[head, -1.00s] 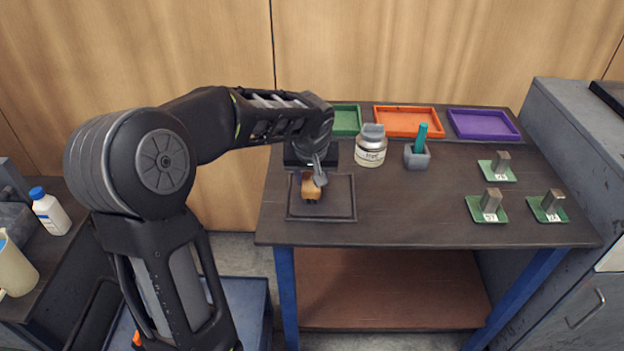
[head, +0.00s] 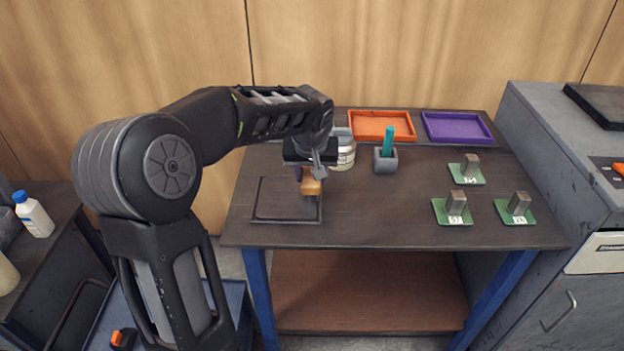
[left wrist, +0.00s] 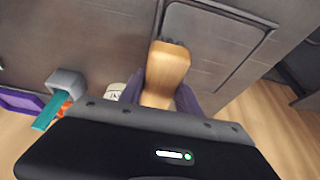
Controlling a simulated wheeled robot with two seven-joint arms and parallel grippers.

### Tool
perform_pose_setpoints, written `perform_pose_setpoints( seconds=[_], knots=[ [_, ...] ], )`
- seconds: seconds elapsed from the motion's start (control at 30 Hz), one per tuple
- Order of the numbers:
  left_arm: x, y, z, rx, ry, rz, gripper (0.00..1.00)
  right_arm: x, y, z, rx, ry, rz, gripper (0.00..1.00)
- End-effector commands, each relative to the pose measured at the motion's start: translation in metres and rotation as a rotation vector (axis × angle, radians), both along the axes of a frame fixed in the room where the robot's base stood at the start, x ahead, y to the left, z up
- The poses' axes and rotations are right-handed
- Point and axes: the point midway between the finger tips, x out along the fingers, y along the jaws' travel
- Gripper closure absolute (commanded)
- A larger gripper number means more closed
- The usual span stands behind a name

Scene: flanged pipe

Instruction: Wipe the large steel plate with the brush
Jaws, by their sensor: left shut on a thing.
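The large steel plate (head: 278,204) is a flat, dark rectangle with a raised border on the left part of the table; part of it also shows in the left wrist view (left wrist: 212,45). My left gripper (head: 310,174) is shut on the brush (head: 312,187), a wooden block with dark bristles at its end. In the left wrist view the brush (left wrist: 166,75) sits between purple fingers. The brush is at the plate's right edge in the head view. I cannot tell whether the bristles touch the surface. My right gripper is not in view.
A jar (head: 345,155), partly behind my gripper, and a grey holder (head: 385,162) with a teal item stand to the right. Orange (head: 381,125) and purple (head: 457,128) trays lie at the back. Three green cards with metal blocks (head: 456,203) lie right. The front middle is clear.

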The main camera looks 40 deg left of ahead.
Motion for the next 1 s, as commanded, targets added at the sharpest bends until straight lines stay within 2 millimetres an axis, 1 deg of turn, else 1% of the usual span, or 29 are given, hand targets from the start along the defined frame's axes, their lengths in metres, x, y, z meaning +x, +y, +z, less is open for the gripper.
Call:
perform_pose_setpoints(
  seconds=[0.03,0.5,0.6,0.73,1.0],
  knots=[
    [-0.001,0.001,0.007,-0.001,0.003,0.002,0.98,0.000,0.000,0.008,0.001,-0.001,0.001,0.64],
    [0.001,0.007,0.049,-0.001,0.002,-0.002,0.98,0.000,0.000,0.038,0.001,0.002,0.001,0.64],
    [0.002,0.008,0.056,0.000,0.002,-0.003,0.98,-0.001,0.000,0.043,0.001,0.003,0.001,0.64],
    [0.002,0.009,0.059,0.000,0.003,-0.004,0.98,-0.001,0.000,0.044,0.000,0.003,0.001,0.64],
    [0.002,0.009,0.058,0.000,0.003,-0.004,0.98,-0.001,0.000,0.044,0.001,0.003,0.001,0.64]
  ],
)
